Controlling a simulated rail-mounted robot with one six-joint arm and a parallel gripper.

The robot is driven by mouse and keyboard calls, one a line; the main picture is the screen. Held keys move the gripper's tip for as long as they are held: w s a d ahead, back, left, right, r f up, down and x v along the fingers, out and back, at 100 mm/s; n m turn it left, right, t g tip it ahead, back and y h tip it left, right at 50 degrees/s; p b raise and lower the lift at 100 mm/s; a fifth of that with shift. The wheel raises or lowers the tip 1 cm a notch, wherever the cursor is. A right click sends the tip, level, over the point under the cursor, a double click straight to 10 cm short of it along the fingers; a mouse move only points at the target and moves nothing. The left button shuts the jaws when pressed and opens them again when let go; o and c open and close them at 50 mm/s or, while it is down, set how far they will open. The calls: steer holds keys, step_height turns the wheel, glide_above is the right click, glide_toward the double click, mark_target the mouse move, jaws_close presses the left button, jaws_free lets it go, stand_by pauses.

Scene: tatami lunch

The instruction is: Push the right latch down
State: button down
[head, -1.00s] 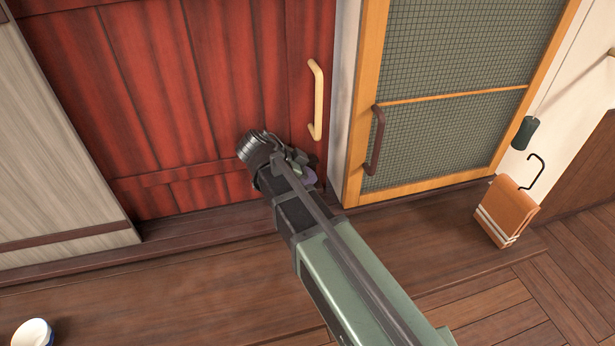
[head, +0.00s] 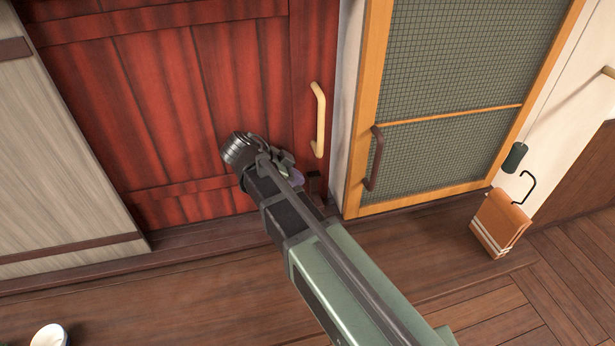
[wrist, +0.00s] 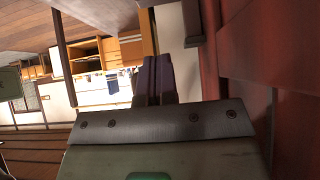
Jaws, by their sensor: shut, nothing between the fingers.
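A red plank door (head: 225,80) fills the middle left of the head view, with a pale handle (head: 319,120) near its right edge. A small dark brown block (head: 315,184), which looks like the right latch, sits low by that edge, partly behind my arm. My gripper (head: 286,170) is in front of the lower door, left of the block and below the handle. In the wrist view its purple-grey fingers (wrist: 155,80) are together and empty, beside the red door surface (wrist: 262,45) on the right. I cannot tell whether the fingertips touch anything.
An orange-framed mesh door (head: 455,95) with a brown handle (head: 374,158) is to the right. A white bowl (head: 50,335) is at the lower left. The wooden floor (head: 180,300) is mostly clear.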

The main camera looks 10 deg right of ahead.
steer(key=p+v, duration=0.2)
steer(key=v, duration=0.2)
steer(key=shift+a+r, duration=0.3)
steer(key=s+d+f+n+y, duration=0.2)
steer(key=s+d+n+y, duration=0.2)
steer(key=n, duration=0.5)
steer(key=s+d+f+n+y, duration=0.3)
steer(key=s+n+y, duration=0.2)
steer(key=s+n, duration=0.2)
steer(key=shift+d+n, duration=0.4)
steer(key=shift+n, duration=0.5)
